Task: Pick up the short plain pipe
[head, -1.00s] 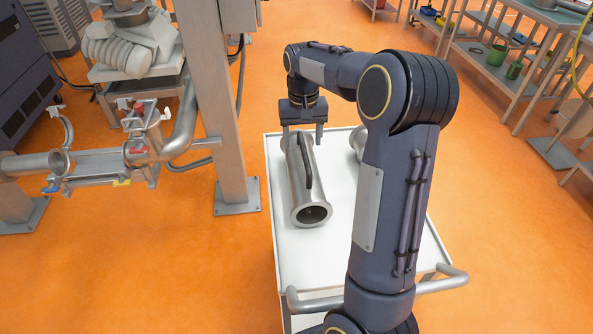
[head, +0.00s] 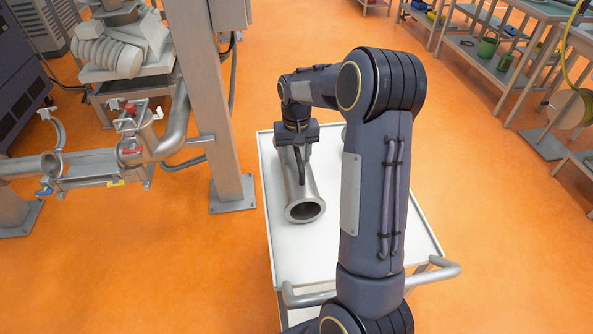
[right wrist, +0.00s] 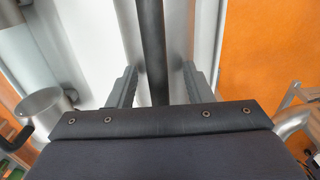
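A grey metal pipe (head: 309,190) with a flanged, open near end lies lengthwise on the white cart top (head: 292,262). A dark handle bar runs along its top and also shows in the right wrist view (right wrist: 152,45). My right gripper (head: 299,158) is over the pipe's far part, pointing down. In the right wrist view its two fingers stand apart on either side of the dark bar, with gaps, so it is open. My right arm hides part of the cart. A second metal piece (head: 344,131) is mostly hidden behind that arm. My left gripper is out of view.
A metal post (head: 213,110) stands left of the cart. A pipe assembly with a clamp frame (head: 100,168) is at the far left. Workbenches with parts (head: 480,60) line the right. The cart's near top is clear, with a handrail (head: 310,298) at its front.

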